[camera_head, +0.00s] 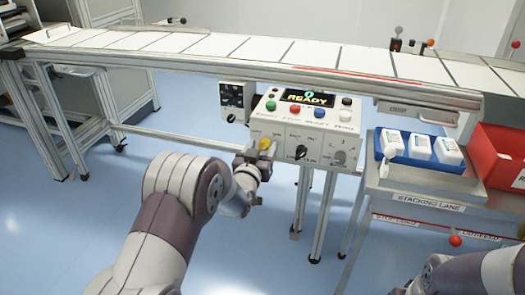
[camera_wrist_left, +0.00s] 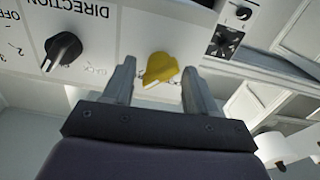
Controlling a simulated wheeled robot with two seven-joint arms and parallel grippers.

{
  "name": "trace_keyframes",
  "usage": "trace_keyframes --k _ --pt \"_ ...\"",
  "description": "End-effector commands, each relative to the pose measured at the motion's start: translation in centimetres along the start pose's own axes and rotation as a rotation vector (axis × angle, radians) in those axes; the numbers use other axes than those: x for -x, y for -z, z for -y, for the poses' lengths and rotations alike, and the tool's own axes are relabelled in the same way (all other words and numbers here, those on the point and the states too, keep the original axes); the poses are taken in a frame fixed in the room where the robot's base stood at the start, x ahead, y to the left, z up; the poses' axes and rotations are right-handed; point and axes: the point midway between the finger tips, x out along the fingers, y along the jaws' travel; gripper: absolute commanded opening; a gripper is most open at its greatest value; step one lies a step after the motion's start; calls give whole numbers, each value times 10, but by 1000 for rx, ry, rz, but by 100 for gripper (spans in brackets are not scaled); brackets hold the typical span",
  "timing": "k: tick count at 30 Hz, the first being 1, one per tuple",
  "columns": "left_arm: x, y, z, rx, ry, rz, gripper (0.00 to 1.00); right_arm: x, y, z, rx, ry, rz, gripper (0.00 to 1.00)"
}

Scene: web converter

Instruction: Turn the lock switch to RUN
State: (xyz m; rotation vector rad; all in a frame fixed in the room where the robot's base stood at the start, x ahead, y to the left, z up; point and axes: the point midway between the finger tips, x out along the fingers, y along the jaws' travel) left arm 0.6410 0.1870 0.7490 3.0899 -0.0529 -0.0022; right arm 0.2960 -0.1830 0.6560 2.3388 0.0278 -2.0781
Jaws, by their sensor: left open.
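The lock switch looks to be the yellow knob (camera_head: 265,144) on the lower left of the control panel (camera_head: 318,128). In the left wrist view the yellow knob (camera_wrist_left: 160,68) shows between my two fingers, with a gap on each side. A pale mark lies along its lower edge. My left gripper (camera_head: 256,158) is open in front of the panel; in the wrist view its fingers (camera_wrist_left: 160,82) point at the panel face. The small lettering around the knob is too blurred to read. My right arm (camera_head: 465,272) shows at the lower right; its gripper is out of view.
A black knob (camera_wrist_left: 62,50) under the word DIRECTION sits beside the yellow one. Coloured buttons and a READY display (camera_head: 307,98) are above. The conveyor (camera_head: 230,46) runs behind the panel. A blue tray (camera_head: 420,165) with white bottles and a red bin (camera_head: 497,155) stand right.

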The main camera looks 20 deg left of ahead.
Motion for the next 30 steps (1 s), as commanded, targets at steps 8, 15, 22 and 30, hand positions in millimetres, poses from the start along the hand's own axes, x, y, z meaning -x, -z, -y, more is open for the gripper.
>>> trace_keyframes --k 8,15,22,30 --pt "-8 0 0 0 0 0 57 -1 0 0 0 0 0 43" --pt "-8 0 0 0 0 0 12 -1 0 0 0 0 0 43" --pt "-7 -1 0 0 1 2 3 -2 0 0 0 0 0 43" --pt "-7 -2 1 0 2 5 3 -2 0 0 0 0 0 43"
